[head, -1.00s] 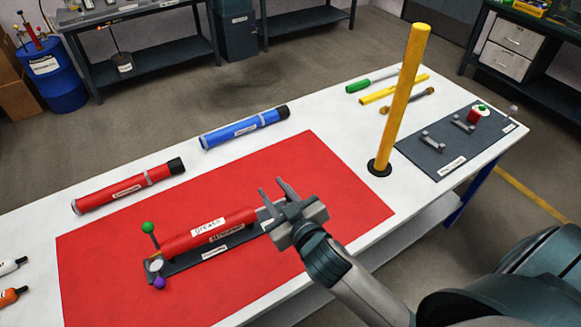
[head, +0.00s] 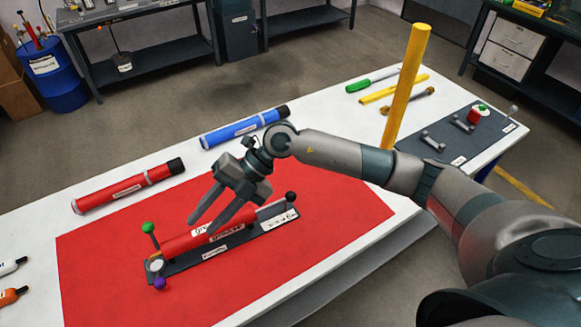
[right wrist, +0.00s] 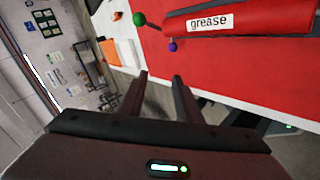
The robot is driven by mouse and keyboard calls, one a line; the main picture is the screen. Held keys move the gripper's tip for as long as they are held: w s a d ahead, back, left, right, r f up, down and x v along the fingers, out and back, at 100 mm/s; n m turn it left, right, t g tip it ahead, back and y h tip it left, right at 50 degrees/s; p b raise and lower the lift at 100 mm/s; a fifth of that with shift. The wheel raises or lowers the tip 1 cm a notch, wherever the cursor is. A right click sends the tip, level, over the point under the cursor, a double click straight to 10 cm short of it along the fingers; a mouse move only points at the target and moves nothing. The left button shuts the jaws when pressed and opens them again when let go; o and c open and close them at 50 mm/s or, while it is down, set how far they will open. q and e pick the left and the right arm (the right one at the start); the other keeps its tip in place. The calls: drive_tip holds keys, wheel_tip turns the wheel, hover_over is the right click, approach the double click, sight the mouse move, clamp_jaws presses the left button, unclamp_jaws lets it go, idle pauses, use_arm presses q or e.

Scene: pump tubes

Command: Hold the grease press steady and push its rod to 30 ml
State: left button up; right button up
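The grease press has a red barrel (head: 178,245) lying on a dark base on the red mat (head: 110,290). A green knob (head: 148,228) and a purple knob (head: 159,284) sit at its left end. A black ball (head: 290,196) is at its right end, near a white strip; the rod and its reading are too small to tell. In the right wrist view the barrel (right wrist: 270,22) carries a "grease" label. My right gripper (head: 200,229) is open and empty, its fingers crossing in front of the barrel from above; contact is unclear. It also shows in the wrist view (right wrist: 159,77). My left gripper is out of view.
A red tube (head: 125,187) and a blue tube (head: 243,127) lie behind the mat on the white table. A yellow post (head: 407,85) stands at the right, near a dark plate (head: 455,150) with fittings. The mat's front left is clear.

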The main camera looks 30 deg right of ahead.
drive_tip(key=w+d+m+h, duration=0.1)
drive_tip(key=w+d+h, duration=0.1)
drive_tip(key=d, duration=0.6)
drive_tip(key=w+d+f+m+h, duration=0.1)
drive_tip(key=w+d+h, duration=0.2)
drive_tip(key=d+h, duration=0.2)
drive_tip(key=w+d+f+m+t+h, duration=0.1)
drive_tip(key=w+d+h, duration=0.1)
drive_tip(key=d, duration=0.8)
drive_tip(key=shift+w+d+f+h, duration=0.25)
drive_tip(key=shift+d+h, duration=0.15)
drive_tip(key=shift+h, duration=0.4)
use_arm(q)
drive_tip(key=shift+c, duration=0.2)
